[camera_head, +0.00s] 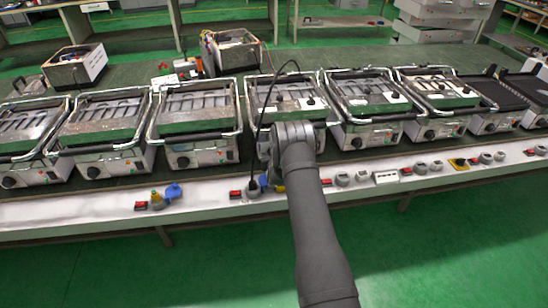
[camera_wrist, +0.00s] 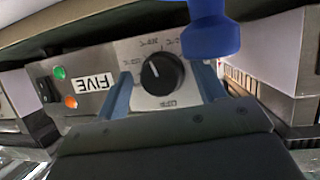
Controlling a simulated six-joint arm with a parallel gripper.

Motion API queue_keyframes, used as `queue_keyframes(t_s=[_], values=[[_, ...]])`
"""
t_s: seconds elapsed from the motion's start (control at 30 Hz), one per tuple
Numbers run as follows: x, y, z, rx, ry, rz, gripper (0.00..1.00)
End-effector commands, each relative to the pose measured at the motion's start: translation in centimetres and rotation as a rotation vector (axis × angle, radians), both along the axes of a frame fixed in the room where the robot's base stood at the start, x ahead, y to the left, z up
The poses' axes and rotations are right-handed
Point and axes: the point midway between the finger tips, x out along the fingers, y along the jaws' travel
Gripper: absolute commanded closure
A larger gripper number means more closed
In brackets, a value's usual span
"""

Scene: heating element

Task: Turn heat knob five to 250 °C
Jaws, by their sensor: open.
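Heat knob five (camera_wrist: 162,74) is a round black knob on a pale dial plate, seen in the wrist view. Its white mark points up and slightly left in that view. The printed numbers around it are upside down and too blurred to read surely. My gripper (camera_wrist: 165,90) is open, with one blue-grey finger on each side of the knob and gaps visible between. In the head view my arm hides the knob; the grill unit (camera_head: 283,98) stands behind it.
Beside the label are a green light (camera_wrist: 59,72), an orange light (camera_wrist: 71,101) and a black switch (camera_wrist: 46,90). A blue part (camera_wrist: 210,36) hangs close to the right finger. Other grill units (camera_head: 198,105) flank this one along the bench (camera_head: 80,212).

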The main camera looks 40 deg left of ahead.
Motion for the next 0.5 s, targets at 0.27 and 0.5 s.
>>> queue_keyframes(t_s=[0.27,0.5], values=[[-0.01,-0.02,0.0,0.0,0.0,0.0,0.72],[0.0,-0.04,0.0,0.004,0.005,0.0,0.81]])
